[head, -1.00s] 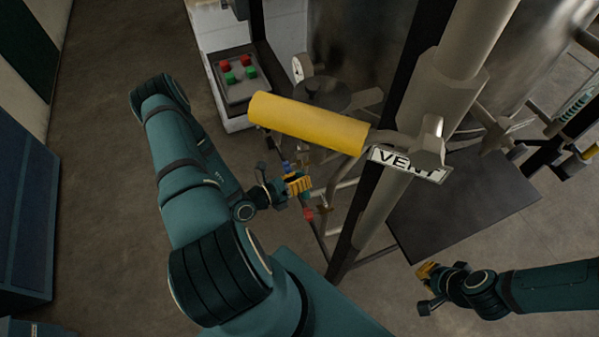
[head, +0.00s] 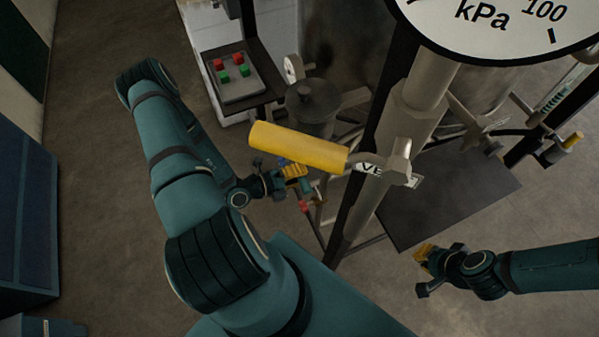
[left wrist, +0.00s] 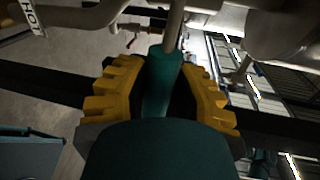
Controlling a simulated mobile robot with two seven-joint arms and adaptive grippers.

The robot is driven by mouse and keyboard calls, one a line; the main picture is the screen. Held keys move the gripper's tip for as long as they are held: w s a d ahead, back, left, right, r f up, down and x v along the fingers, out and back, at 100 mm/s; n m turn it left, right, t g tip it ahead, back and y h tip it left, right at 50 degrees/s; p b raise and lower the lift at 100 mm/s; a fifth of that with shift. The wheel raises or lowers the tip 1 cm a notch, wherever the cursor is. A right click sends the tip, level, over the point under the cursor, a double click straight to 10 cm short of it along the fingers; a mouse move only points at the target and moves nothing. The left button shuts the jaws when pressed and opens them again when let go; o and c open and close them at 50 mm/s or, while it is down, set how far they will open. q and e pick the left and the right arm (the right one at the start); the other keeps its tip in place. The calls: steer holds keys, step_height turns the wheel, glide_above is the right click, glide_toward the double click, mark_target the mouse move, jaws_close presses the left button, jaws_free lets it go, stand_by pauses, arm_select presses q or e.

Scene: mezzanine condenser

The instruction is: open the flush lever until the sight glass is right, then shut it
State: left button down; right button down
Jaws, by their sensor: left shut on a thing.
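My left gripper (head: 294,172) is below the yellow vent handle in the head view, among the pipework. In the left wrist view its yellow fingers (left wrist: 160,90) stand on both sides of a dark green lever grip (left wrist: 163,72) on a pale stem, which I take for the flush lever. The gripper is shut on it. The lever is too hidden in the head view to tell its angle. My right gripper (head: 424,256) hangs free at the lower right; its jaw opening is too small to tell. I cannot make out the sight glass for certain.
The large yellow vent handle (head: 297,145) juts out above my left gripper. A kPa gauge (head: 500,25) is at the top right. A button box (head: 235,75) with red and green buttons stands at the back left. A dark plate (head: 450,200) lies right of the post.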

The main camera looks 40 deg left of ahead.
arm_select(q)
steer(key=shift+r+n, duration=0.35)
steer(key=shift+n, duration=0.05)
steer(key=c, duration=0.7)
jaws_free()
steer(key=shift+c, duration=0.2)
steer(key=v, duration=1.2)
steer(key=shift+a, duration=0.1)
